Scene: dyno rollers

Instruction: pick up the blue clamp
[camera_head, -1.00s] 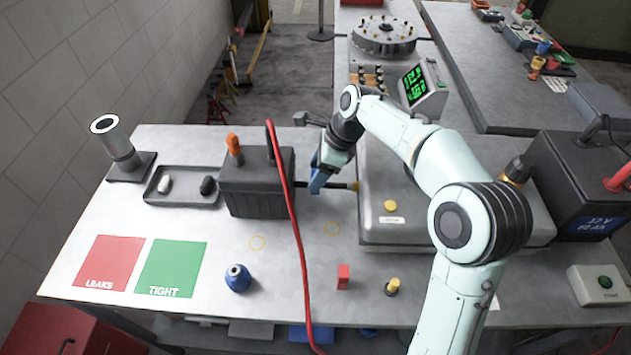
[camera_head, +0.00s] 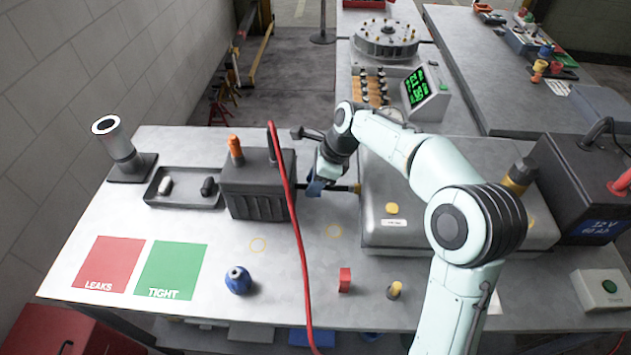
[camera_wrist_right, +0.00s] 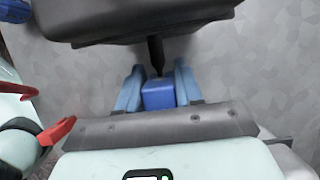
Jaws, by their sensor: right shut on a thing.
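The blue clamp (camera_wrist_right: 158,95) is a small blue block at the black hose or rod between the dark ribbed box (camera_head: 257,188) and the grey case (camera_head: 410,232). My right gripper (camera_head: 317,184) is there, its light-blue fingers shut on the two sides of the clamp. In the right wrist view the black rod runs from the dark box down to the clamp's far end. In the head view the clamp is mostly hidden by the fingers and cannot be told apart from them. My left gripper is in neither view.
A red cable (camera_head: 291,222) hangs just left of my right gripper. A blue knob-like part (camera_head: 238,281), a red block (camera_head: 345,281) and a yellow-topped part (camera_head: 394,291) stand near the front. Red and green mats (camera_head: 172,268) lie at left. A black tray (camera_head: 183,203) is behind them.

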